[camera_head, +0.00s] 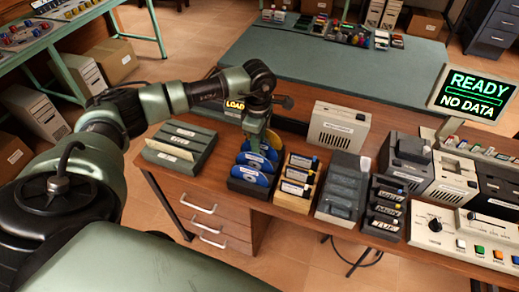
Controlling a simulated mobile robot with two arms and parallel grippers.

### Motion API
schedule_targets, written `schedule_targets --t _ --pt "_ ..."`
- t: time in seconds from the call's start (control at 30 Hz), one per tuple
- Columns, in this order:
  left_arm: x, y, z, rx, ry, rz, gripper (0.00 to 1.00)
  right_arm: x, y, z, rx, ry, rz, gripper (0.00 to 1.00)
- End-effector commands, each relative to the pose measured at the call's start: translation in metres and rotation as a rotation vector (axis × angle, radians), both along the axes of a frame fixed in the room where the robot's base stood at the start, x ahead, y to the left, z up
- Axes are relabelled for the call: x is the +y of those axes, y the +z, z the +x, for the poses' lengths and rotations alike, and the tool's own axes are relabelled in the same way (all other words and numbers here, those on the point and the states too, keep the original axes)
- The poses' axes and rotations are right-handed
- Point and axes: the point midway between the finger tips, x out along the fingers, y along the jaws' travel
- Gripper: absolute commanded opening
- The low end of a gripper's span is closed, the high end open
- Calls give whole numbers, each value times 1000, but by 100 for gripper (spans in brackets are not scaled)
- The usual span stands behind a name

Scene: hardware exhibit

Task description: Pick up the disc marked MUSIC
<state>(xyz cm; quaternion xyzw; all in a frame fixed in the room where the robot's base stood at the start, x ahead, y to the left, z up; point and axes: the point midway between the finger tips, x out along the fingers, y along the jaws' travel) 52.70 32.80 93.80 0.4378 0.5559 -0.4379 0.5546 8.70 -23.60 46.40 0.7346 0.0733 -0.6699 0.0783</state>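Several blue discs stand on edge in a dark slotted rack (249,190) near the front edge of the wooden desk. The front disc (250,175) and a disc behind it (256,160) carry pale labels too small to read. I cannot tell which one is marked MUSIC. My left gripper (254,143) points down over the back part of the rack, close to the rear disc (273,139). Its fingertips are small and partly merge with the discs, so I cannot tell whether it is open or touches one. My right gripper is not in view.
A grey-green slotted holder (180,146) lies left of the rack. A wooden cartridge holder (293,203) stands close on its right, then dark holders (384,208). A beige box (338,127) and a LOAD sign (234,106) stand behind. A screen (472,93) reads READY, NO DATA.

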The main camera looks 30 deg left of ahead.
Motion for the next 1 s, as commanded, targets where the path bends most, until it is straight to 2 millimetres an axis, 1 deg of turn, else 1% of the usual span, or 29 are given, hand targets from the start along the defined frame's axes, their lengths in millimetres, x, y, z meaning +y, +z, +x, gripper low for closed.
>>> schedule_targets --t 0.23,0.33,0.77,0.87,1.0 --pt "0 -2 0 -1 0 -1 28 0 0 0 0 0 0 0" --pt "0 -2 0 -1 0 -1 0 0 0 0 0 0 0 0" --pt "0 0 1 -2 1 -1 0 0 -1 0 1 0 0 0" --pt "0 5 1 -5 0 -2 0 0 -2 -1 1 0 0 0" --pt "0 20 2 -6 1 -3 0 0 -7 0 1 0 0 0"
